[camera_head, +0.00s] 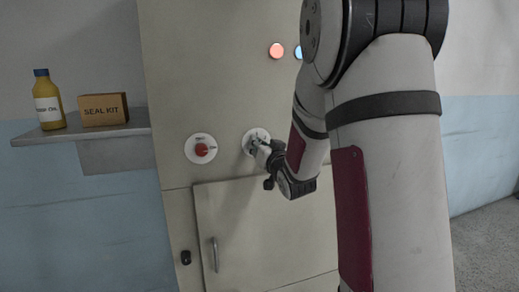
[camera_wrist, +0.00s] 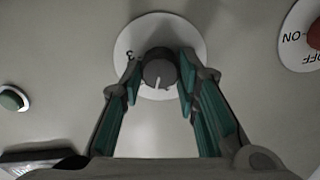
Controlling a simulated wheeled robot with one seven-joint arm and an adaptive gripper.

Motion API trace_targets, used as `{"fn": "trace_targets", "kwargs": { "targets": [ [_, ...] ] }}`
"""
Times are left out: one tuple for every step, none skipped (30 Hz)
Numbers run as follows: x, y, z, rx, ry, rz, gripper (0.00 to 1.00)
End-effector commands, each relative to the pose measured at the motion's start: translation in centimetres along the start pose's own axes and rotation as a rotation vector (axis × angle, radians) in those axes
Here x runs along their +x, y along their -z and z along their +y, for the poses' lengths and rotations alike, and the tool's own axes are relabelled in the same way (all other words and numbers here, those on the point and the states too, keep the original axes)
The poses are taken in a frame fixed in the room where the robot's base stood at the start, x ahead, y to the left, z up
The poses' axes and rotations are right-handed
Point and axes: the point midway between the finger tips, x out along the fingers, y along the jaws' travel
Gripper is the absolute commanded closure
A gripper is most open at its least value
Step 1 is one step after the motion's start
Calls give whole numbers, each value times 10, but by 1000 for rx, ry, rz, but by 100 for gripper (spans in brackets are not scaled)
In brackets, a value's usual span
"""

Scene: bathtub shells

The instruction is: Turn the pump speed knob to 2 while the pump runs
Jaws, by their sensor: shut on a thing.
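The speed knob (camera_wrist: 157,72) is a dark round knob with a pale pointer line, on a white round dial (camera_wrist: 185,30) on the cabinet front. My gripper (camera_wrist: 160,78) has one finger on each side of the knob and is shut on it. In the wrist view the pointer line points down in the picture. A digit that looks like 3 shows on the dial, left of the knob; the other marks are hidden or too faint. In the head view my gripper (camera_head: 262,150) is at the white dial (camera_head: 250,136) and covers most of the knob.
A red switch (camera_head: 202,150) on a white ON/OFF plate sits left of the dial. A red lamp (camera_head: 277,51) and a blue lamp (camera_head: 298,52) are above. A cabinet door with a handle (camera_head: 215,254) is below. A shelf (camera_head: 75,136) holds a bottle (camera_head: 48,105) and a SEAL KIT box (camera_head: 103,109).

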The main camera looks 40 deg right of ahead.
Motion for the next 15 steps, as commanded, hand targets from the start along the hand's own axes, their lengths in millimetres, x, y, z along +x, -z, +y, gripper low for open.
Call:
{"fn": "trace_targets", "kwargs": {
  "targets": [
    [0,0,1,45,0,1,99],
    [0,0,1,73,-1,1,99],
    [0,0,1,111,0,1,99],
    [0,0,1,139,0,1,99],
    [0,0,1,166,0,1,99],
    [0,0,1,202,0,1,99],
    [0,0,1,228,-1,1,99],
    [0,0,1,254,-1,1,99],
    [0,0,1,287,-1,0,99],
    [0,0,1,312,0,0,99],
    [0,0,1,334,0,0,99],
    [0,0,1,363,-1,0,99],
    [0,0,1,384,-1,0,99],
    [0,0,1,404,-1,0,99],
    [0,0,1,429,-1,0,99]
  ]
}}
